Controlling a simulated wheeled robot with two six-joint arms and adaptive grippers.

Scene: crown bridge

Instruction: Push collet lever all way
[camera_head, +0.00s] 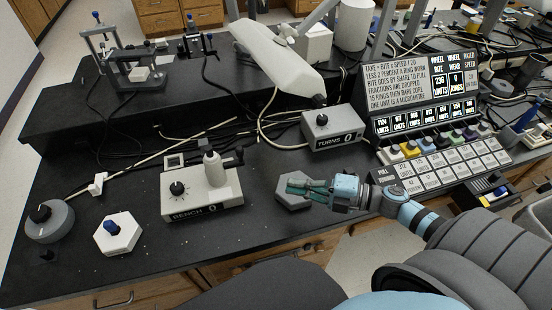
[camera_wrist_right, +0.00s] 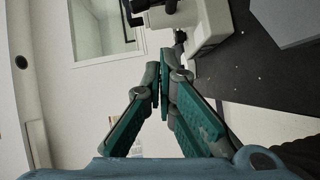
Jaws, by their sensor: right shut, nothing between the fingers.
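The white bench unit (camera_head: 208,196), labelled BENCH 0, stands on the dark bench left of my right gripper. It carries a black dial (camera_head: 178,188), an upright white cylinder (camera_head: 214,170) and a small dark arm (camera_head: 236,155) at its back right. I cannot tell for certain which part is the collet lever. My right gripper (camera_head: 290,187) is shut and empty, pointing left over a grey hexagonal pad (camera_head: 283,199), apart from the bench unit. In the right wrist view, its teal fingers (camera_wrist_right: 165,65) meet below a white device (camera_wrist_right: 200,22) with black parts. My left gripper is out of view.
A TURNS box (camera_head: 333,128) stands behind my right gripper. A panel of displays and coloured buttons (camera_head: 430,120) is at the right. A white hexagonal base with a blue knob (camera_head: 116,234) and a round grey dial (camera_head: 48,220) are at the left. Cables lie behind.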

